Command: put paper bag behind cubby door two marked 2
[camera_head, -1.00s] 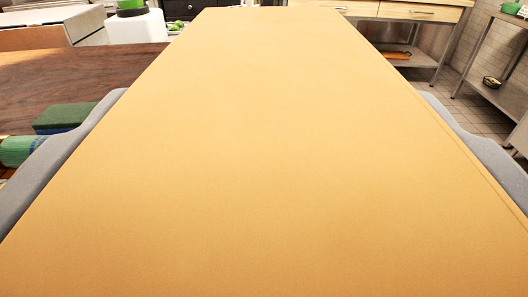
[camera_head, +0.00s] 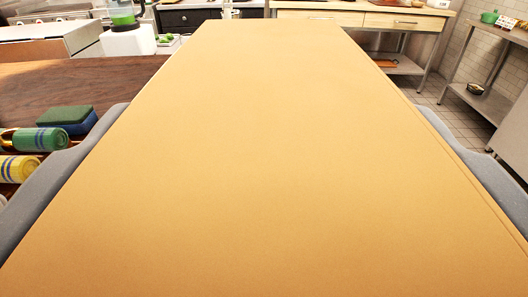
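The paper bag (camera_head: 265,160) is a large, plain tan-orange shape that fills the middle of the view, running from the bottom edge up toward the far side. My gripper (camera_head: 265,172) shows as a grey finger on each side of the bag, and it is shut on the bag. The fingertips are partly hidden by the bag. No cubby door and no number 2 are in view.
A blender (camera_head: 124,25) stands behind. Wooden drawers (camera_head: 385,20) and a metal shelf stand (camera_head: 490,95) are beyond; tiled floor shows at right.

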